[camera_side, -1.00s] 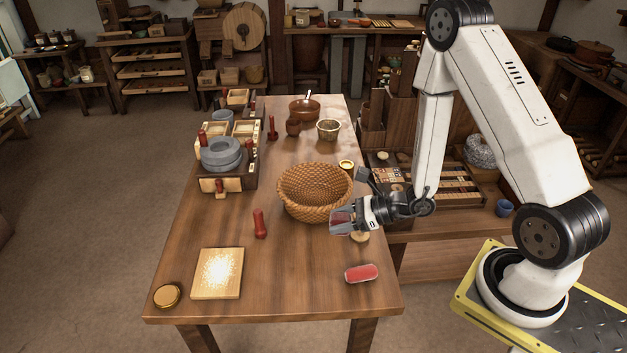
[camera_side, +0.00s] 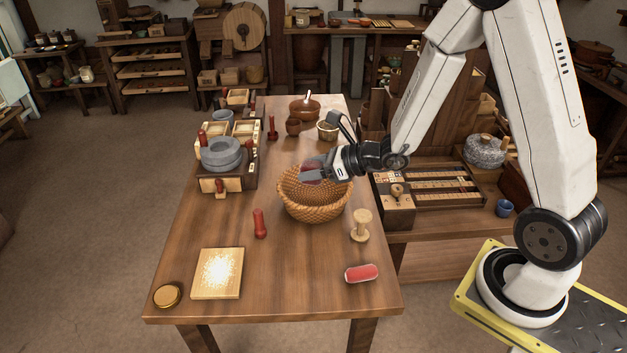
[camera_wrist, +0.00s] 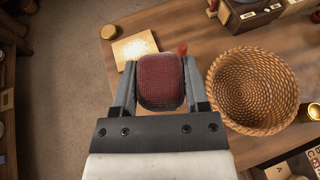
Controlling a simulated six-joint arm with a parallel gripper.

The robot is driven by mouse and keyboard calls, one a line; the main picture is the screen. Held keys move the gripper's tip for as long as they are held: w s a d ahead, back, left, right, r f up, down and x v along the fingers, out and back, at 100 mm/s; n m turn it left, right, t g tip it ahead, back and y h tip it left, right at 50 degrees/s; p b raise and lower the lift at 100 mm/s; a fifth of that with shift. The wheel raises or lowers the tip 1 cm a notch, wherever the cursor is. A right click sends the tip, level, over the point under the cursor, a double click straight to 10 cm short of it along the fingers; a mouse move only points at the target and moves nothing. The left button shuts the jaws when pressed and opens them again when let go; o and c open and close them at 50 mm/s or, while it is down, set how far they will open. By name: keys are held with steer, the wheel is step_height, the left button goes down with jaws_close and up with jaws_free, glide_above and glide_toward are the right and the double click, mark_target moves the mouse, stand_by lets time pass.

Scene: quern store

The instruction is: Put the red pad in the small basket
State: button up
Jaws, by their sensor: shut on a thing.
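A dark red, textured pad (camera_wrist: 160,80) is held between the two fingers of my gripper (camera_wrist: 157,85) in the wrist view. In the side view, my gripper (camera_side: 318,173) is shut on the pad, up in the air, and appears in front of the back part of a wide woven basket (camera_side: 314,209). In the wrist view this round basket (camera_wrist: 262,115) is empty and lies to the right of the pad. A smaller, light-coloured basket or pot (camera_side: 328,132) stands further back, its front partly covered by my wrist parts.
A red oblong block (camera_side: 361,273) lies near the front right edge. A wooden spool (camera_side: 361,224), a red peg (camera_side: 260,223), a pale board (camera_side: 217,272) and a round lid (camera_side: 167,296) share the table. A stone quern (camera_side: 221,152) stands at left.

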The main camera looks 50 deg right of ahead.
steer(key=s+f+n+g+y, duration=0.1)
steer(key=s+f+n, duration=0.1)
steer(key=s+f, duration=0.8)
steer(key=shift+s+f+y, duration=0.35)
steer(key=shift+f+y, duration=0.05)
steer(key=shift+f, duration=1.15)
steer(key=shift+d, duration=0.15)
steer(key=w+f, duration=0.2)
steer(key=w, duration=0.2)
steer(key=w+f, duration=0.3)
steer(key=w, duration=0.1)
steer(key=w+f, duration=0.2)
steer(key=w, duration=0.2)
steer(key=shift+f, duration=0.4)
steer(key=shift+w+f, duration=0.45)
steer(key=shift+w, duration=0.05)
